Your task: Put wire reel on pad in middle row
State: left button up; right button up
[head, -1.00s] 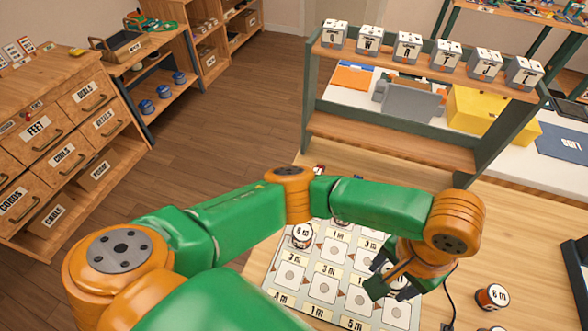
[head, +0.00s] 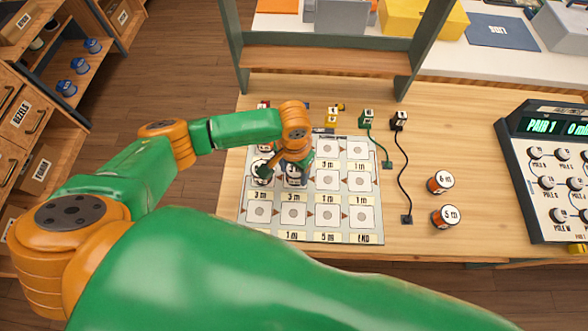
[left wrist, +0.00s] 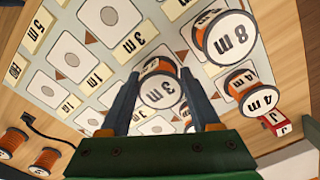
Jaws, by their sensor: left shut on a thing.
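My left gripper (head: 292,180) is shut on a wire reel marked 3 m (left wrist: 160,92), which shows between its fingers in the left wrist view. In the head view the gripper is over the second pad from the left in the middle row of the grey board (head: 310,237), and hides that pad. I cannot tell whether the reel touches it. An orange reel marked 8 m (left wrist: 225,38) stands on the board beside the gripper, and shows in the head view (head: 261,170) at the left end of the middle row. My right gripper is not in view.
A reel marked 4 m (left wrist: 248,90) stands near the 8 m one. Loose reels marked 6 m (head: 440,182) and 5 m (head: 445,217) stand right of the board. A dial console (head: 548,165) stands at the right. A shelf (head: 325,62) rises behind.

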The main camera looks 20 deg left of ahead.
aim_at(294, 171)
pick_arm(q)
jog(key=o, duration=1.2)
jog(key=shift+o, duration=1.2)
notch_tip(294, 171, up, 12)
jog(key=shift+p, duration=0.35)
jog(key=shift+r, duration=0.1)
